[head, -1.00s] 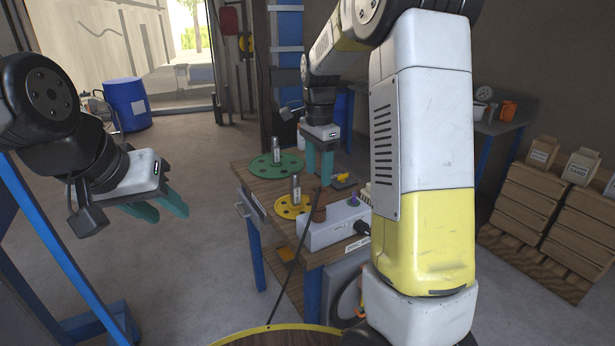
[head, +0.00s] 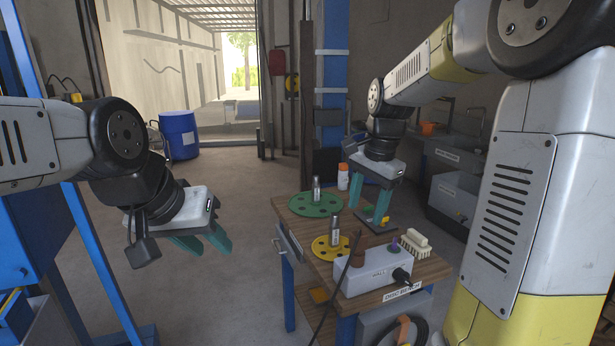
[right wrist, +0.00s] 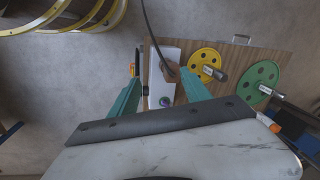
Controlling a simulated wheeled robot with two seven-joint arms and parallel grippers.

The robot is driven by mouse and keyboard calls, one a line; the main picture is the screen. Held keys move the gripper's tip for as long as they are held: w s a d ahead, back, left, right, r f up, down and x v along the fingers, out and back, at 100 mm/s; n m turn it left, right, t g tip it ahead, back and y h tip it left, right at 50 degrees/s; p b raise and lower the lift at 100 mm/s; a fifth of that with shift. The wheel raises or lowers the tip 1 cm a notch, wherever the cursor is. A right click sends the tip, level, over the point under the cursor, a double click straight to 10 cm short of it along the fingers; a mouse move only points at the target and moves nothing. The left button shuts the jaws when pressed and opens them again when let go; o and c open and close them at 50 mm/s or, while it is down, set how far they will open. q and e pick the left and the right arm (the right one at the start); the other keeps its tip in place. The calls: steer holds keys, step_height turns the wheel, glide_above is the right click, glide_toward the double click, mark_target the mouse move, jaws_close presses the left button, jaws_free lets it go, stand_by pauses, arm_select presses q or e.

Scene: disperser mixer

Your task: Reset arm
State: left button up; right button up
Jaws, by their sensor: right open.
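My right gripper (head: 375,207) is open and empty, pointing down over the back right of the wooden bench (head: 295,212). Its two teal fingers also show apart in the right wrist view (right wrist: 160,92), with the bench below. In the head view, the fingers overlap a small black and yellow item (head: 380,220); I cannot tell whether they touch it. My left gripper (head: 203,243) is at the left of the head view, in the air over open floor. Its teal fingers are apart with nothing between them.
The bench holds a green disc (head: 301,206), a yellow disc (head: 322,250), a grey control box (head: 372,277), a brush (head: 416,242) and a white bottle (head: 343,176). A dark cable rises in front. A blue barrel (head: 180,137) stands behind clear floor.

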steer(key=s+a+r+n+t, duration=0.1)
steer(key=s+n+t, duration=0.1)
steer(key=s+n, duration=0.3)
steer(key=s+r+n+t+y, duration=0.1)
steer(key=s+n, duration=0.5)
steer(key=s, duration=0.7)
steer(key=shift+s+a+r+t, duration=0.25)
steer(key=shift+a+r+t, duration=0.15)
steer(key=shift+r+t, duration=0.4)
steer(key=shift+f, duration=0.1)
